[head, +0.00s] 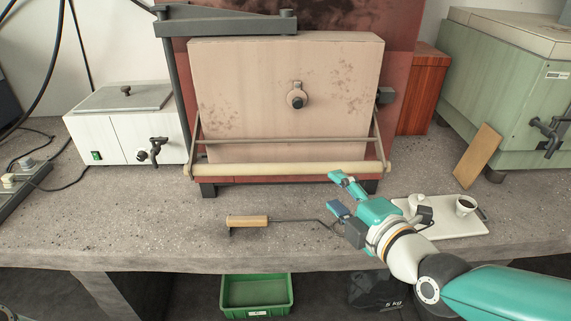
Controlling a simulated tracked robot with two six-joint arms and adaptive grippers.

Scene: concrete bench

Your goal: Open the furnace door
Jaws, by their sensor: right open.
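The furnace is red-brown with a large beige door (240,95) over its front. The door looks shut, and a round plug (297,97) sits near its middle. A long pale handle bar (270,168) runs across below the door, held by metal side arms. My right gripper (338,193) is open, with its fingers pointing left. It is just below and in front of the handle bar's right part in the picture. Nothing shows between its fingers, and I cannot see it touching the bar. My left gripper is not in view.
A hooked tool with a wooden handle (247,221) lies on the bench left of my right gripper. A white tray (462,228) with cups is partly behind my right arm. A white box unit (110,132) stands left, a green cabinet (500,95) right.

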